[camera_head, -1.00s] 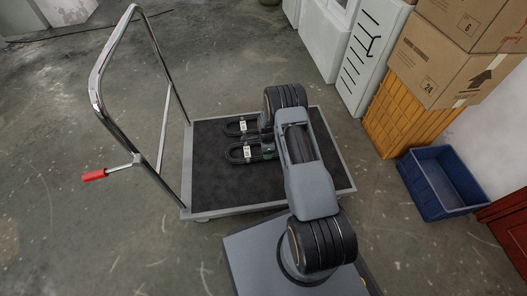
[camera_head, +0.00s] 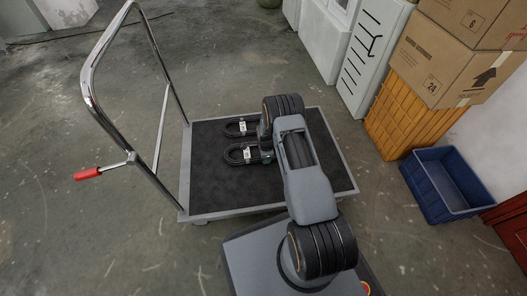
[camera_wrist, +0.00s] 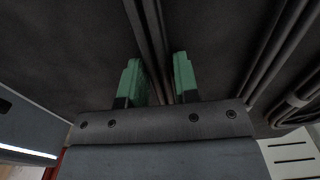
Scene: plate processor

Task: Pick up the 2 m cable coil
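Two black cable coils with white tags lie side by side on the cart's dark deck in the head view: a nearer coil (camera_head: 240,154) and a farther coil (camera_head: 238,128). The tag lettering is too small to read, so I cannot tell which is 2 m. My gripper (camera_head: 264,146) is low at the right end of the nearer coil, partly hidden by my arm. In the wrist view my gripper (camera_wrist: 157,75) has its green fingers apart, with dark cable strands (camera_wrist: 152,30) running between them. More strands (camera_wrist: 280,45) show at the right.
The cart (camera_head: 186,180) has a tall chrome handle (camera_head: 88,85) at its left with a red grip (camera_head: 88,174). A blue crate (camera_head: 447,183), an orange crate (camera_head: 398,115) and cardboard boxes (camera_head: 445,65) stand at the right. The floor at left is clear.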

